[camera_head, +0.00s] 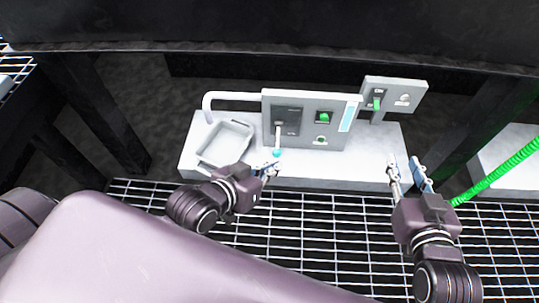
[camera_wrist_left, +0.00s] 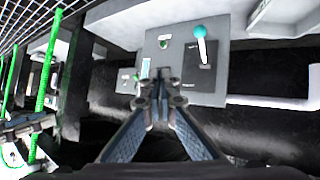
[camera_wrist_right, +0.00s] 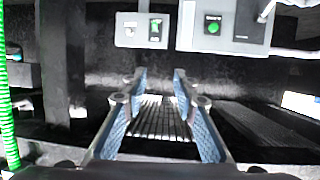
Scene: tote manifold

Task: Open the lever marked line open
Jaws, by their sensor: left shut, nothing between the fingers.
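A lever (camera_head: 278,138) with a pale handle and a teal ball (camera_head: 276,153) at its lower end is mounted on a dark plate on the grey panel (camera_head: 303,98). The handle hangs down in the head view. In the left wrist view the ball (camera_wrist_left: 200,31) and handle (camera_wrist_left: 203,50) lie right of and above the fingertips. The lettering is too small to read. My left gripper (camera_head: 271,168) is shut and empty, just below the ball; contact cannot be told. My right gripper (camera_head: 404,163) is open and empty at the right, in front of the white base.
A smaller box (camera_head: 405,98) with a green switch stands behind at right. A white tray (camera_head: 222,145) and pipe (camera_head: 235,96) are at left. A green coiled hose (camera_head: 500,170) runs at far right.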

